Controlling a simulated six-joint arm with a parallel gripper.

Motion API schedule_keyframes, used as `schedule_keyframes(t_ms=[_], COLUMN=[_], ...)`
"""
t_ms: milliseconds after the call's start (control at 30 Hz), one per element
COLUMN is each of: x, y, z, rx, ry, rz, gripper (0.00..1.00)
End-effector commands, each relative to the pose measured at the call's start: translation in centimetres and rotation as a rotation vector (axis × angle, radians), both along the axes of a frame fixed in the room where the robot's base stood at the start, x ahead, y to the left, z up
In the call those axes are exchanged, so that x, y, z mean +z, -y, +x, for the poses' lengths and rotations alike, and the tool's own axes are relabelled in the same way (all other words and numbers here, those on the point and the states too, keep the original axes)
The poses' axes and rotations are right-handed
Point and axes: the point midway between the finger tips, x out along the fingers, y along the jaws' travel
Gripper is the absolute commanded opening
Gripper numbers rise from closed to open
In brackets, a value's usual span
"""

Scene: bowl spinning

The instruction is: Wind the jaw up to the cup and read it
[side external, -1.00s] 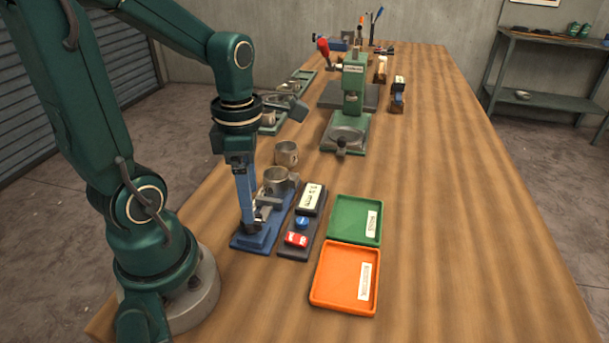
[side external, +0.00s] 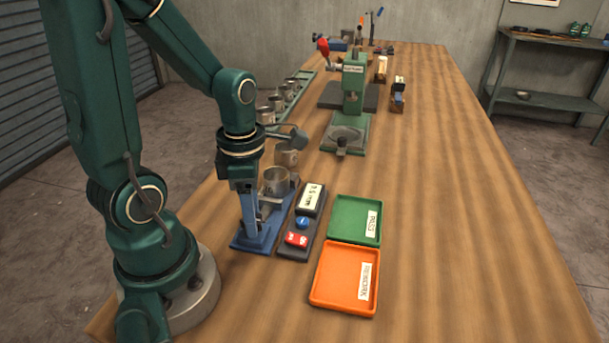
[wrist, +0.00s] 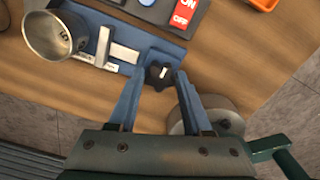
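The steel cup (wrist: 50,38) stands at one end of the blue gauge fixture (side external: 245,240); it also shows in the side view (side external: 275,181). The metal jaw (wrist: 123,53) is on the fixture between the cup and a black knob (wrist: 160,75), apparently a little apart from the cup. My gripper (wrist: 160,73) has its two blue fingers on either side of the knob, with narrow gaps showing. In the side view my gripper (side external: 252,234) points down at the fixture's near end. A white readout (side external: 311,198) sits beside the fixture; its figures are too small to read surely.
A blue button (side external: 302,222) and a red ON/OFF switch (side external: 297,239) share the readout's base. A green tray (side external: 345,238) and an orange tray (side external: 325,296) lie to the right. Another cup (side external: 288,157) is behind the fixture. A green press (side external: 352,90) stands farther back.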

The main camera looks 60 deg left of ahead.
Motion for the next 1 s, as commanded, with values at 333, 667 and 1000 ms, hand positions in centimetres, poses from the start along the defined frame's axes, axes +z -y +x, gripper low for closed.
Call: schedule_keyframes(t_ms=[333,667,1000], x=[0.03,0.04,0.04], y=[0.01,0.06,0.12], z=[0.02,0.00,-0.05], rx=[-0.046,-0.270,-0.593], ry=[0.001,0.001,0.002], rz=[0.000,-0.001,-0.001], gripper=[0.00,0.00,0.00])
